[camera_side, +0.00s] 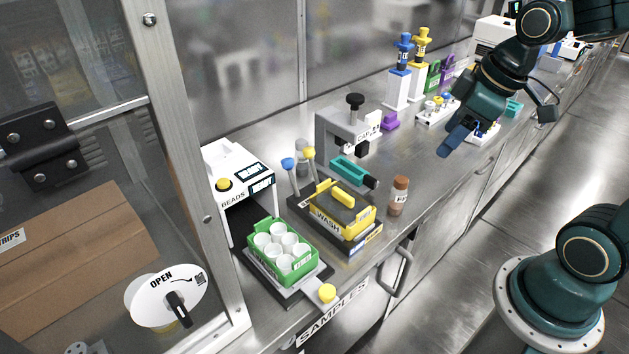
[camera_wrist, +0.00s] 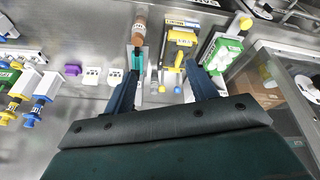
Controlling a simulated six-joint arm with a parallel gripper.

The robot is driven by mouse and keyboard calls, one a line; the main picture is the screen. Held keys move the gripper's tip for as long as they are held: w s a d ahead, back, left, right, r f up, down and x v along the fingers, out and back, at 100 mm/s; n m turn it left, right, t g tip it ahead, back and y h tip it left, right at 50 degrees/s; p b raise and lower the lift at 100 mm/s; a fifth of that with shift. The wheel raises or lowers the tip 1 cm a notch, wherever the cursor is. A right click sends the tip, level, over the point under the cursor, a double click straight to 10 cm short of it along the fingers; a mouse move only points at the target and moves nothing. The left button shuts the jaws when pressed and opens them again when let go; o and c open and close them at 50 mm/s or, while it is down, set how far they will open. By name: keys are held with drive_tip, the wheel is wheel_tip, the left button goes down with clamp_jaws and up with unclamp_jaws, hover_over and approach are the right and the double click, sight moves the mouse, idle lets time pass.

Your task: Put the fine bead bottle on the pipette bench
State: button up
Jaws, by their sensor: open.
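The fine bead bottle (camera_side: 398,198) is a small brown bottle with a brown cap and a label starting with F. It stands upright on the steel counter, right of the yellow WASH unit. In the wrist view the bottle (camera_wrist: 139,32) is at the top, beyond the fingers. My gripper (camera_side: 449,147) is above the counter, apart from the bottle; its open fingers (camera_wrist: 163,70) hold nothing. White stands with a blue and a yellow pipette (camera_side: 405,80) are at the counter's far part; the pipettes (camera_wrist: 28,105) are at left in the wrist view. No surface is readably marked as the pipette bench.
The WASH unit (camera_side: 343,212), a green rack of white cups (camera_side: 282,246) and the BEADS machine (camera_side: 238,180) stand left of the bottle. Behind it are a teal block (camera_side: 350,170) and a grey CAP device (camera_side: 345,130). Small racks (camera_side: 436,110) stand near the pipettes.

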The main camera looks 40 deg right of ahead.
drive_tip(key=s+a+r+m+t, duration=0.1)
drive_tip(key=s+a+r+m, duration=0.1)
drive_tip(key=s+r+m, duration=0.2)
drive_tip(key=s, duration=0.3)
drive_tip(key=shift+s+a+r+t, duration=0.2)
drive_tip(key=shift+s+a+t, duration=0.1)
drive_tip(key=shift+s+a, duration=0.05)
idle(0.5)
